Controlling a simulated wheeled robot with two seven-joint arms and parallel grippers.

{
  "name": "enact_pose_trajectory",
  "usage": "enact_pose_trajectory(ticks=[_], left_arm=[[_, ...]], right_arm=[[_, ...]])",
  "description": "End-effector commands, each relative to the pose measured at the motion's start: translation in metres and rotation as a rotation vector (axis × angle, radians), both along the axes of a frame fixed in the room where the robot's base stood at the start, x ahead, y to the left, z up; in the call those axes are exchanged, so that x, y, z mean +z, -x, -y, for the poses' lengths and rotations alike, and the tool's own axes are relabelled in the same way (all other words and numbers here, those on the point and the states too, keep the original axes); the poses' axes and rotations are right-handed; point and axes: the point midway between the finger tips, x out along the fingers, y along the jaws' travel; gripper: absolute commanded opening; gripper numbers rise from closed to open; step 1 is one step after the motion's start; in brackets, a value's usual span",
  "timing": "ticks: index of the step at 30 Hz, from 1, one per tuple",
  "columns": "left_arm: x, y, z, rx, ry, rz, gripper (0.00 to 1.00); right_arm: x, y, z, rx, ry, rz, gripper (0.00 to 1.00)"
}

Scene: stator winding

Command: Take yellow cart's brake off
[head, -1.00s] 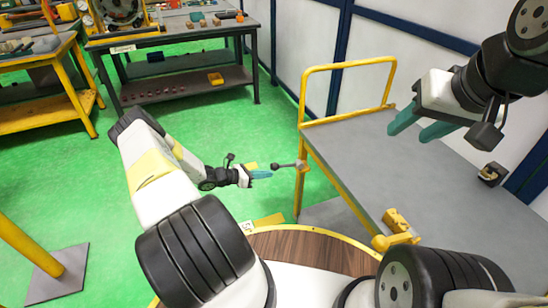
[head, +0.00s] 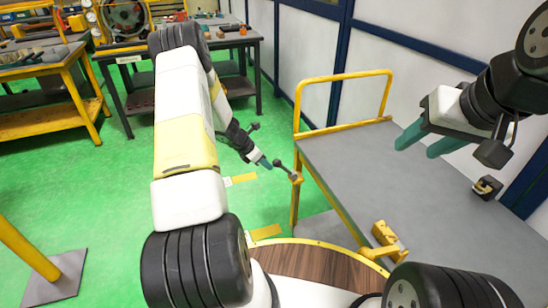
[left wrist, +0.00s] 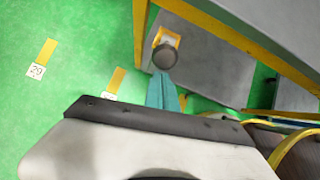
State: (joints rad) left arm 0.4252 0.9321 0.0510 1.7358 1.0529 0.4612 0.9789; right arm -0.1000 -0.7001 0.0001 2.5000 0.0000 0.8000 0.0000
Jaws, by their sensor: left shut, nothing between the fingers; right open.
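The yellow cart has a grey top (head: 345,165) and a yellow push handle (head: 340,78). Its brake lever, a short dark rod with a round knob (head: 278,163), sticks out from a yellow bracket (head: 297,179) on the near-left post. My left gripper (head: 265,163) is shut and empty, its teal fingertips close to the knob. In the left wrist view the fingers (left wrist: 163,90) point at the dark knob (left wrist: 165,56); contact cannot be told. My right gripper (head: 416,146) is open and empty above the cart top.
A yellow clamp-like part (head: 386,238) is on the cart's near edge, and a small dark device (head: 487,187) lies by the wall. Workbenches (head: 190,65) stand at the back left. Green floor (head: 105,190) is open left of the cart.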

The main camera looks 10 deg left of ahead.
Motion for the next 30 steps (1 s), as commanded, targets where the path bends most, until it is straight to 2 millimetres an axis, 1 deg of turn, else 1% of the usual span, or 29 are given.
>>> enact_pose_trajectory(ticks=[1,11,14,21,30], left_arm=[[0.006,-0.004,0.007,-0.012,-0.032,-0.014,0.0],[0.026,-0.017,0.026,-0.01,-0.203,-0.13,0.0],[0.03,-0.02,0.029,-0.003,-0.194,-0.13,0.0],[0.042,-0.032,0.047,-0.003,-0.193,-0.129,0.0],[0.049,-0.042,0.063,-0.002,-0.191,-0.13,0.0]], right_arm=[[0.0,0.0,0.0,0.0,0.0,0.0,0.46],[0.0,0.0,0.0,0.0,0.0,0.0,0.46],[0.0,0.0,0.0,0.0,0.0,0.0,0.46],[0.0,0.0,0.0,0.0,0.0,0.0,0.46],[0.0,0.0,0.0,0.0,0.0,0.0,0.46]])
